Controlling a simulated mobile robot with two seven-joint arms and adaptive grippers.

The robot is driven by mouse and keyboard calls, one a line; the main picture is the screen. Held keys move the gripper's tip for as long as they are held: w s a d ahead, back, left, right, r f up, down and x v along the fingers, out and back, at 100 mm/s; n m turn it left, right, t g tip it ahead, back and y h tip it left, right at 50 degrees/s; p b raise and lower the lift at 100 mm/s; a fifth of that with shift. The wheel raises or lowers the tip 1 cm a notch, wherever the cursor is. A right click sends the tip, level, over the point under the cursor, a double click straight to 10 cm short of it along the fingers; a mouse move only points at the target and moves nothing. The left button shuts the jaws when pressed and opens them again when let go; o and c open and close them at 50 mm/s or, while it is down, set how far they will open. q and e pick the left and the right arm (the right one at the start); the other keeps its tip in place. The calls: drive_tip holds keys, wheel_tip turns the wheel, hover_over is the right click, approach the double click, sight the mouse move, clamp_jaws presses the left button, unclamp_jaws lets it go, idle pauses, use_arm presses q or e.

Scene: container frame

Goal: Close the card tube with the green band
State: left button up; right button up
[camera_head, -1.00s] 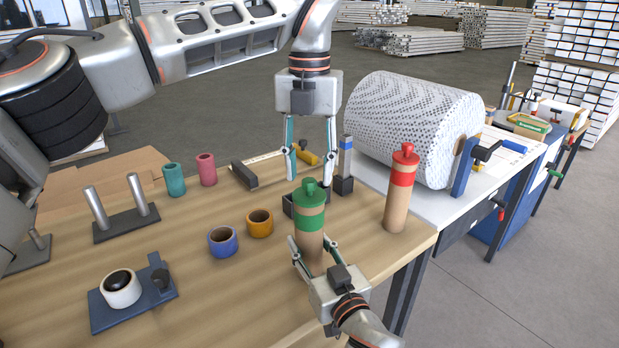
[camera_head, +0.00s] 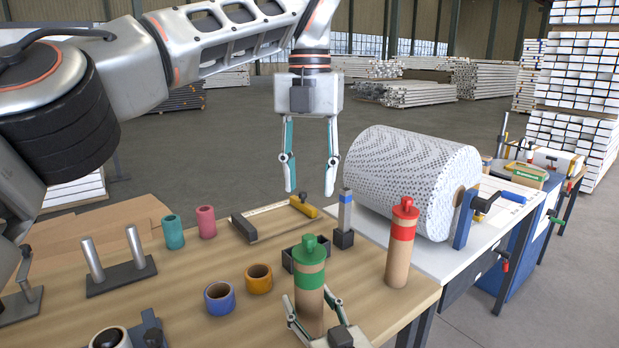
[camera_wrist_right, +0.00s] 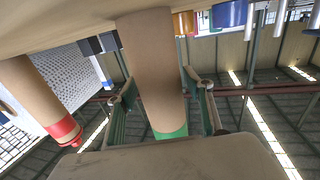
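The card tube with the green band (camera_head: 309,312) stands upright near the table's front edge. A green knobbed cap (camera_head: 309,251) sits on its top, with a narrow card strip between cap and band. My right gripper (camera_head: 314,300) has its fingers on both sides of the tube, low down. In the right wrist view the fingertips (camera_wrist_right: 158,78) touch the tube (camera_wrist_right: 152,60) on both sides. My left gripper (camera_head: 310,193) is open and empty, high above and behind the tube, apart from the cap.
A red-banded tube (camera_head: 398,265) with a red cap stands right of the green one. A dark tray (camera_head: 288,260) is just behind. Blue (camera_head: 220,298) and orange (camera_head: 258,279) rings lie left. A large wrapped roll (camera_head: 410,180) stands behind right.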

idle(0.3)
drive_tip(key=v, duration=1.2)
